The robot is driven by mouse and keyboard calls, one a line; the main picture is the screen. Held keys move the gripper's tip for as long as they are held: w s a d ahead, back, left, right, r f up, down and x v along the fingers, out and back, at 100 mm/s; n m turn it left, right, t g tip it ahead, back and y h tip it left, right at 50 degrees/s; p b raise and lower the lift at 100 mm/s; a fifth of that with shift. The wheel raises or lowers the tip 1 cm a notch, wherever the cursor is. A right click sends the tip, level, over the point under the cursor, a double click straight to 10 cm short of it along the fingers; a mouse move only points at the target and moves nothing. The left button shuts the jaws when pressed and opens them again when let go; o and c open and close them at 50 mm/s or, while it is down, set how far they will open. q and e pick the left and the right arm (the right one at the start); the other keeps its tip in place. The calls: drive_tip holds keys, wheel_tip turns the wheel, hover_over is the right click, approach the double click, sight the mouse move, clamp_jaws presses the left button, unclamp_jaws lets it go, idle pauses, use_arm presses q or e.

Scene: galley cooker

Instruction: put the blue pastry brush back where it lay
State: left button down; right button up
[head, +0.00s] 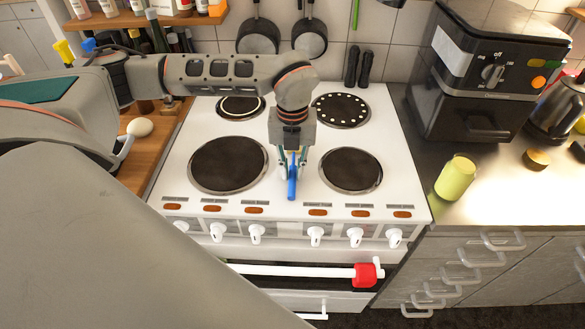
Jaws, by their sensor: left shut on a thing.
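A blue pastry brush (292,184) shows between the fingertips of my left gripper (292,165). The gripper points down over the middle of the white cooker top (285,205), between the two front hotplates, and is shut on the brush. The brush's visible part points toward the cooker's front edge. The fingers hide its other end. I cannot tell whether the brush touches the cooker top. My right gripper is not in view.
Hotplates (228,164) and (351,170) flank the gripper. Control knobs (316,235) line the cooker front. On the right counter stand a yellow-green cup (455,178) and a black air fryer (487,75).

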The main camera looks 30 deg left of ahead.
use_arm(q)
drive_tip(key=shift+f, duration=0.1)
drive_tip(key=c, duration=1.9)
unclamp_jaws()
wheel_tip(320, 180, up, 12)
